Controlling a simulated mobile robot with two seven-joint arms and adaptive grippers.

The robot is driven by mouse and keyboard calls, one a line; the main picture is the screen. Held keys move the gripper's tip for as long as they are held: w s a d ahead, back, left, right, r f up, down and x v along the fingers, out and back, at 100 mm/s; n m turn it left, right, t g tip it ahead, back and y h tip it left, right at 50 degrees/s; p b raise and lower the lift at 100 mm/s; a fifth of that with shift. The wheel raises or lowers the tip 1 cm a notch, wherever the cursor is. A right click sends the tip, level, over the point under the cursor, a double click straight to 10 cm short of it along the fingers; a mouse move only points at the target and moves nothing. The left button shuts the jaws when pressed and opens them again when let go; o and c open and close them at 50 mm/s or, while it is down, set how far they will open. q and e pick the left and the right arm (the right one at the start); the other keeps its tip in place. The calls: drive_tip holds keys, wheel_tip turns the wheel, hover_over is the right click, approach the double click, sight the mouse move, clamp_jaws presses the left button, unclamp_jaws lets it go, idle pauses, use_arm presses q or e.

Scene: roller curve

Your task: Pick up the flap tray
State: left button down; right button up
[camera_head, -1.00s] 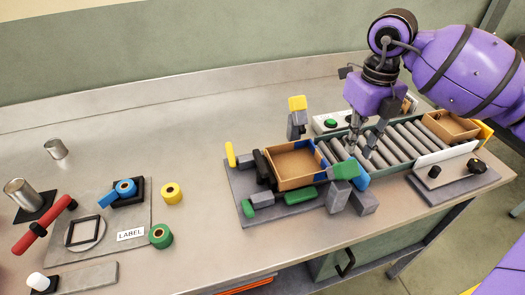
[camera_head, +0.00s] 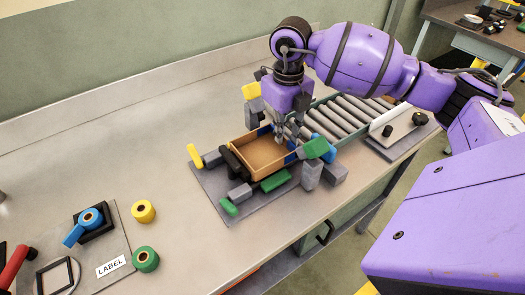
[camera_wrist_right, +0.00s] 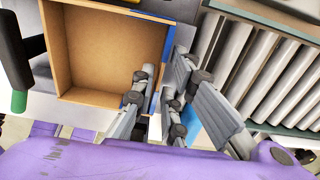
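The flap tray is an open, light-brown box (camera_head: 262,152) with blue pieces along its right edge, set on a grey fixture plate (camera_head: 213,181). My right gripper (camera_head: 281,134) points down at the tray's right side. In the right wrist view the tray's inside (camera_wrist_right: 100,50) is empty. There, the two fingers of my right gripper (camera_wrist_right: 163,80) stand apart around the tray's right wall, one on the inner side and one on the outer side. Whether either finger touches the wall cannot be told. My left gripper is not in view.
A roller conveyor (camera_head: 340,118) runs right of the tray. Grey, green, black and yellow blocks surround the tray, including a green block (camera_head: 317,148) at its right corner. Tape rolls (camera_head: 143,211) and a label plate (camera_head: 111,266) lie at the left. The bench behind is clear.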

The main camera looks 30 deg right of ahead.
drive_tip(key=shift+f, duration=0.9)
clamp_jaws()
drive_tip(key=shift+r, duration=0.2)
